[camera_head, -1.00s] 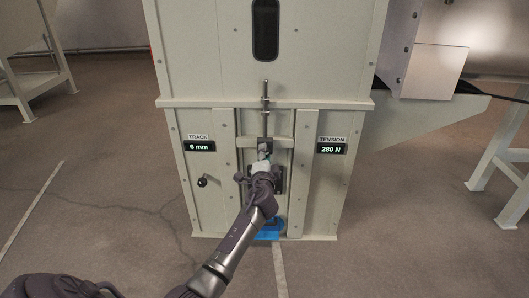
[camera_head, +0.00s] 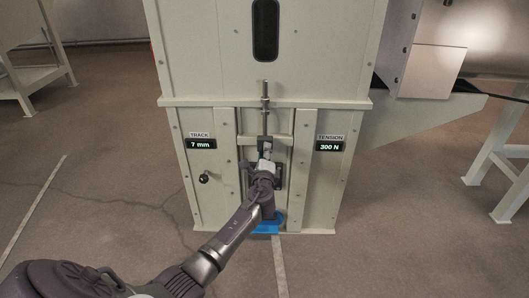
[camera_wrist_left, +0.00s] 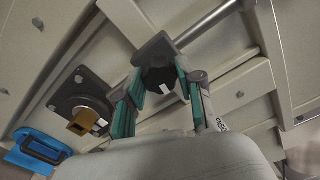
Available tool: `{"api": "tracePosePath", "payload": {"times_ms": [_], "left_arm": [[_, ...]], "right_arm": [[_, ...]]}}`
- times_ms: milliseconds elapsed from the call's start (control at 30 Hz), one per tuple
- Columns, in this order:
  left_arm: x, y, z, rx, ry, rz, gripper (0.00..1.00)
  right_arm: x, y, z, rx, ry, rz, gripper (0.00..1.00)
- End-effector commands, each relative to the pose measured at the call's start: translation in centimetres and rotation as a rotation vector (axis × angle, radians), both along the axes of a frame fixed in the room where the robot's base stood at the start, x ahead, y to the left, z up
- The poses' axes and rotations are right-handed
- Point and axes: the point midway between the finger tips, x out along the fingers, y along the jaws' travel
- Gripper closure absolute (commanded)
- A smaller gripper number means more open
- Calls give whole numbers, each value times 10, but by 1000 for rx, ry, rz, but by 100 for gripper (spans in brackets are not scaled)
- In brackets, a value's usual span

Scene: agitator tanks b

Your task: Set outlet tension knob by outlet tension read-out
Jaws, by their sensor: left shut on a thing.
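The tension read-out (camera_head: 330,147) on the right of the cream cabinet shows 300 N. A dark knob sits at the lower end of a vertical metal rod (camera_head: 265,95) in the cabinet's middle bay. In the left wrist view the dark knob (camera_wrist_left: 157,75), with a small white mark, is between the green-padded fingers. My left gripper (camera_head: 265,157) is shut on this knob; in the left wrist view its fingers (camera_wrist_left: 160,88) touch both sides. My arm hides part of the bay below. My right gripper is not in view.
The track read-out (camera_head: 201,144) shows 7 mm, above a small black knob (camera_head: 204,178). A blue object (camera_head: 268,228) lies at the cabinet's foot. In the left wrist view a brass-coloured square part (camera_wrist_left: 84,121) sits on a dark mount beside my gripper.

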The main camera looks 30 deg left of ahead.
Motion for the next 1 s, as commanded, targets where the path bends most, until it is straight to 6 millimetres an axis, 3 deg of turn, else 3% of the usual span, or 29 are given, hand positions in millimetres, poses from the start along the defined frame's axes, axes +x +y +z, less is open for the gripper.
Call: {"api": "tracePosePath", "payload": {"times_ms": [500,533,667,1000], "left_arm": [[0,-2,-3,17,15,-3,98],[0,-2,-3,17,15,-3,62],[0,-1,-2,16,14,-2,40],[-1,-1,-1,17,12,-1,38]], "right_arm": [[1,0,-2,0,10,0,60],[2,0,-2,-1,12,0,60],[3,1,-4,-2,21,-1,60],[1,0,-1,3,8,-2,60]]}}
